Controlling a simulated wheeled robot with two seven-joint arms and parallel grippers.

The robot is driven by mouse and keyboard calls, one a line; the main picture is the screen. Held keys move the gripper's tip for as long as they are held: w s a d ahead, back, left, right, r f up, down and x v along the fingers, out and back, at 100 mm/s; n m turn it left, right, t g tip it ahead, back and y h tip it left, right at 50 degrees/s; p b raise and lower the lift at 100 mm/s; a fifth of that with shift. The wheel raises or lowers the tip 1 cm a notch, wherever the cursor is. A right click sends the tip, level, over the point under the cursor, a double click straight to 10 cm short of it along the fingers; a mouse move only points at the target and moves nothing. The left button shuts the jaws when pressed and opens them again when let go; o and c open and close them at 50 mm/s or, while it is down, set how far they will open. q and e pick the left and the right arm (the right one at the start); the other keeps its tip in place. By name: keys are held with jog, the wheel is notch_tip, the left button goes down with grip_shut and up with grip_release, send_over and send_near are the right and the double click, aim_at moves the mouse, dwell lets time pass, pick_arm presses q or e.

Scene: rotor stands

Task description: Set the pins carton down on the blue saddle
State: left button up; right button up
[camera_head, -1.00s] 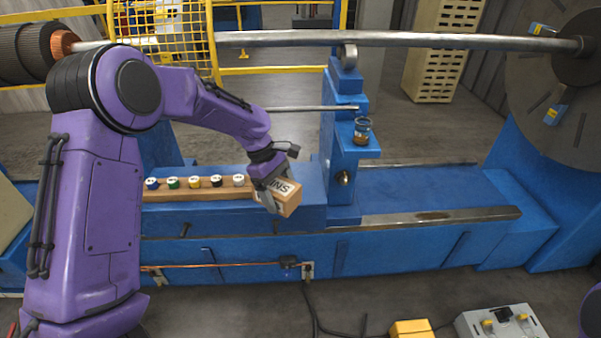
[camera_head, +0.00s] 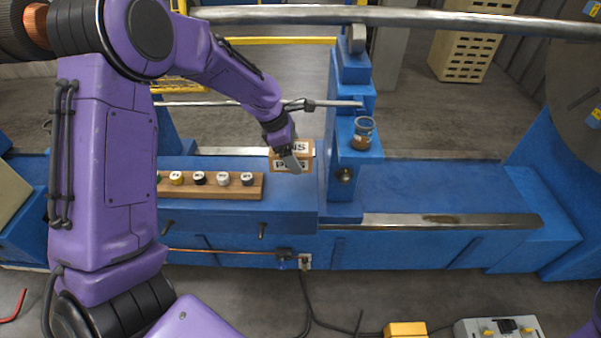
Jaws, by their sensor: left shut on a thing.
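The pins carton (camera_head: 304,149) is a small brown box with white labels on two faces. My left gripper (camera_head: 291,163) is shut on it, and the gripper hides part of the box and its lettering. The carton looks about upright, over the back part of the flat blue saddle top (camera_head: 292,198), left of the blue upright post. I cannot tell whether its underside touches the blue surface. My right gripper is not in view.
A wooden rack (camera_head: 215,190) with several small capped jars lies just left of the carton. The blue post (camera_head: 345,190) stands close on the right, with a glass jar (camera_head: 362,133) on its ledge. A thin metal rod (camera_head: 335,103) passes above the carton.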

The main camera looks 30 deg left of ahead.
aim_at(300, 186)
pick_arm(q)
notch_tip(300, 186, down, 8)
jog(key=shift+s+f+p, duration=0.15)
jog(key=shift+f+p, duration=0.1)
jog(key=shift+p, duration=0.1)
jog(key=shift+s, duration=0.1)
jog(key=shift+s, duration=0.1)
jog(key=o, duration=1.2)
jog(key=shift+f, duration=0.1)
jog(key=v, duration=1.2)
